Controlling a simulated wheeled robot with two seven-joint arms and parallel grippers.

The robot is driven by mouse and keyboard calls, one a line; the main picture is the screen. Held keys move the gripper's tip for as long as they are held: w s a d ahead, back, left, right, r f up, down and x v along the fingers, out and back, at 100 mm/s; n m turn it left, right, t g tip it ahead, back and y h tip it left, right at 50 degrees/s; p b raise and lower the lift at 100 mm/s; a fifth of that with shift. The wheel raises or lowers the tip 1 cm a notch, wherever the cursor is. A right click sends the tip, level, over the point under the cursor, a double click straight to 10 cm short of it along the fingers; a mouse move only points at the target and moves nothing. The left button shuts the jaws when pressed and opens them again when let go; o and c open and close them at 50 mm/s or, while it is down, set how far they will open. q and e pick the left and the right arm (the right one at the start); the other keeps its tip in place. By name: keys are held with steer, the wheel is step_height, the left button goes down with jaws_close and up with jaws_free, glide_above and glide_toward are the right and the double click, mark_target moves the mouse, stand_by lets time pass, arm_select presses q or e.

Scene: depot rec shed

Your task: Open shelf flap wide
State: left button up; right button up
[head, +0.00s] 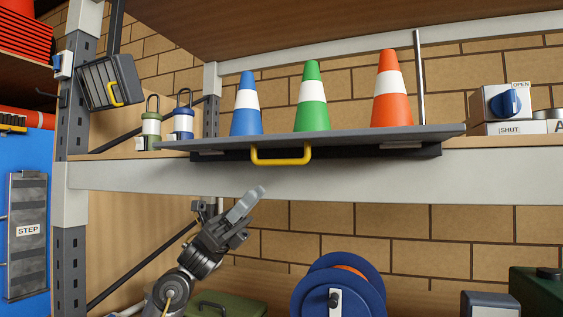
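The shelf flap (345,137) is a thin dark grey panel lying about level at the front of the shelf, its edge sticking out toward me. A yellow loop handle (281,162) hangs at its front edge, left of the middle. My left gripper (251,199) is below and slightly left of the handle, apart from it, pointing up and to the right. I see nothing held in it, and its fingers overlap in this view, so I cannot tell their gap. My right gripper is not in view.
Blue (246,106), green (311,98) and orange (390,92) cones stand on or just behind the flap. A metal rod (420,78) rises at its right. A switch box (500,103) stands far right. A pale shelf beam (350,184) runs below, above a blue reel (338,295).

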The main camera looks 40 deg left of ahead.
mark_target(282, 162)
arm_select(q)
steer(key=p+x, duration=0.5)
steer(key=x, duration=0.5)
steer(key=shift+r+p, duration=0.1)
steer(key=shift+p, duration=0.2)
steer(key=shift+d, duration=0.1)
steer(key=shift+c, duration=0.4)
jaws_close()
